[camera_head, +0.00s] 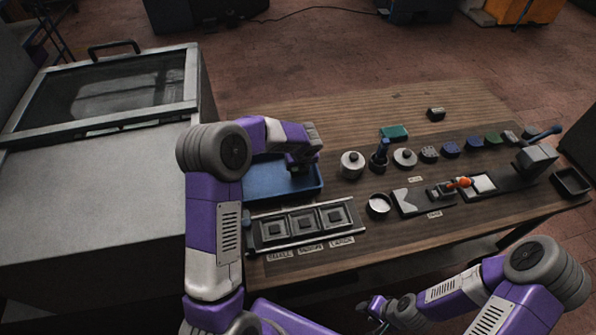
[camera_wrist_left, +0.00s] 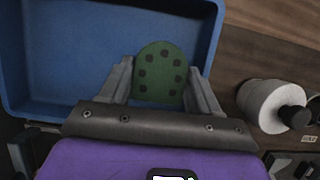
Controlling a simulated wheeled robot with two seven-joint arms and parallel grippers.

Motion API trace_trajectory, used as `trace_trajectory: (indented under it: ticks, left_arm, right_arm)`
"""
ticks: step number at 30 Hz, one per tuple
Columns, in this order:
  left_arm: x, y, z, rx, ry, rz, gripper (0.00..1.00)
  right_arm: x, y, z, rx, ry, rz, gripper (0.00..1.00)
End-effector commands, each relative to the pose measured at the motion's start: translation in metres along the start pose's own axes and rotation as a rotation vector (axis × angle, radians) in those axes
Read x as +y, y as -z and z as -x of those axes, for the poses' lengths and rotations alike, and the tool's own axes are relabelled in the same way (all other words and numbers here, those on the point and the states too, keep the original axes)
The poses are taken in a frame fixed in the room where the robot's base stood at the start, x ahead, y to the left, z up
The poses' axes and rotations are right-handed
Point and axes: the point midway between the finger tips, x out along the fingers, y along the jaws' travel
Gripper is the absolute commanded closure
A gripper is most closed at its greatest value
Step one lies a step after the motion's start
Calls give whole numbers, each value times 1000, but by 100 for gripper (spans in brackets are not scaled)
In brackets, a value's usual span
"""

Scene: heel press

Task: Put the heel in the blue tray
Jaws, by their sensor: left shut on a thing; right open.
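The blue tray (camera_head: 262,182) stands on the table to the right of the large grey machine. It also fills the upper left of the left wrist view (camera_wrist_left: 55,60). My left gripper (camera_wrist_left: 162,84) is shut on the heel (camera_wrist_left: 158,66), a green rounded piece with several dark dots. The heel is over the tray in that view; whether it touches the tray floor I cannot tell. In the head view my left arm hides the heel and part of the tray. My right gripper (camera_head: 376,312) is open and empty at the near edge, away from the table.
A rack with three square moulds (camera_head: 304,226) lies in front of the tray. White lidded jars (camera_head: 352,165), a small cup (camera_head: 379,205) and several coloured heels (camera_head: 450,149) stand to the right. The grey machine (camera_head: 105,180) borders the left. Bare wood lies behind the tray.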

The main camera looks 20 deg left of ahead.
Motion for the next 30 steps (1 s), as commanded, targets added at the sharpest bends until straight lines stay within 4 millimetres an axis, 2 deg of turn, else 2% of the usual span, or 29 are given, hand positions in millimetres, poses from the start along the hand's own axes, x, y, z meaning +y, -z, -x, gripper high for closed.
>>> trace_trajectory:
  ticks: [1, 5, 17, 18, 19, 30]
  left_arm:
    - [1, 6, -12, 3, -2, -2, 71]
    - [0, 12, -29, 2, -2, -1, 71]
    - [0, 14, -34, 1, 0, 1, 71]
    - [0, 14, -33, 1, 0, 1, 32]
    - [0, 14, -33, 1, 0, 1, 27]
    - [0, 12, -27, 0, 0, 1, 27]
  right_arm:
    - [2, 0, -5, 0, 0, 0, 57]
    - [4, 0, -11, 0, 0, 0, 57]
    - [4, 0, -12, 0, 0, 0, 57]
    - [4, 0, -11, 0, 0, 0, 57]
    - [4, 0, -11, 0, 0, 0, 57]
    - [3, 0, -8, 0, 0, 0, 57]
